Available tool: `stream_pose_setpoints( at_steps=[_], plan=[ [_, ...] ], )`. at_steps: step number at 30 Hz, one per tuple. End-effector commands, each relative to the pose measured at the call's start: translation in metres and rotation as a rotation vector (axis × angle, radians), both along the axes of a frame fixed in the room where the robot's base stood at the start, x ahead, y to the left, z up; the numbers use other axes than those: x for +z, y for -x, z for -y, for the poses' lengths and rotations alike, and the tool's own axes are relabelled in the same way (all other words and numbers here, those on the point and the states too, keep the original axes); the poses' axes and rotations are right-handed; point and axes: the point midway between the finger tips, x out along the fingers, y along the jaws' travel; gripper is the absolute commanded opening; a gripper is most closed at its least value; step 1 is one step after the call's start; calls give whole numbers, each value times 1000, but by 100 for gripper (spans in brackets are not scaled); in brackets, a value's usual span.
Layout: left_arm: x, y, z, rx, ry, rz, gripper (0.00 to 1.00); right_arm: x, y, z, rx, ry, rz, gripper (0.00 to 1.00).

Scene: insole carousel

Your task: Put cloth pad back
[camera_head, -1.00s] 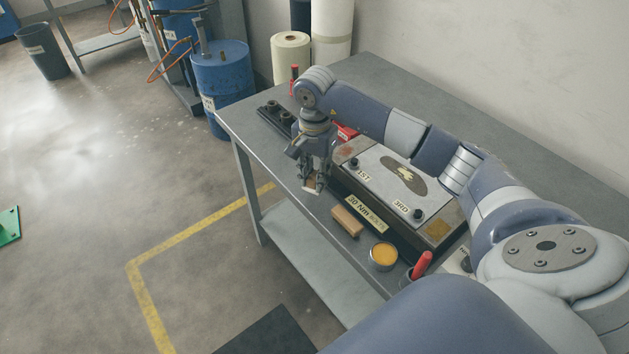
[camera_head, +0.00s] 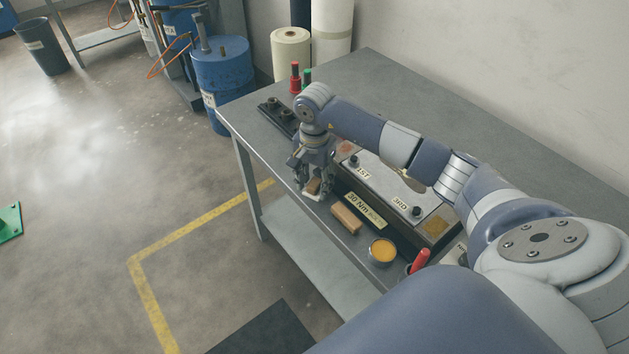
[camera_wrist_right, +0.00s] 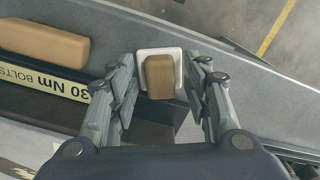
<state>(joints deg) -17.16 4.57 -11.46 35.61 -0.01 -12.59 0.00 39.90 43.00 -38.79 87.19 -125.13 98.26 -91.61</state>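A small tan block-shaped pad (camera_wrist_right: 159,77), apparently the cloth pad, sits on a white square plate (camera_wrist_right: 142,53) in the right wrist view. In the head view the pad (camera_head: 313,186) is near the bench's front edge, partly hidden by my gripper. My right gripper (camera_head: 314,188) points down over it. In the wrist view its fingers (camera_wrist_right: 162,72) are apart, one on each side of the pad, with white plate showing between pad and fingers. Contact is not visible. My left gripper is not in view.
A tan block (camera_head: 346,217) lies beside the grey fixture (camera_head: 385,190) with its "30 Nm BOLTS" label. An orange-topped tin (camera_head: 382,251) and a red-handled tool (camera_head: 420,261) stand nearer. Red and green capped items (camera_head: 295,80) stand behind my wrist.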

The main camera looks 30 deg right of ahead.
Motion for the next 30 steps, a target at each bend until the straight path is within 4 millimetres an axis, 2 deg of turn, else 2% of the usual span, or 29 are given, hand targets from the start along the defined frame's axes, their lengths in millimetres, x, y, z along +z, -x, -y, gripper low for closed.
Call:
stream_pose_setpoints(
  at_steps=[7, 8, 21, 25, 30],
  plan=[
    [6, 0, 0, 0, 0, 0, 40, 6, 0, 0, 0, -1, 0, 45],
    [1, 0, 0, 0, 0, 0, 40, 8, -1, 0, 0, 0, 4, 45],
    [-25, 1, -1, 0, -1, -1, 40, 96, -1, 0, 0, 1, 5, 45],
    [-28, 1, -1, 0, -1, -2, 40, 112, -1, 0, 0, 0, 2, 45],
    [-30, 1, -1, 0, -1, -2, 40, 122, 0, 0, 0, 0, 1, 45]
  ],
)
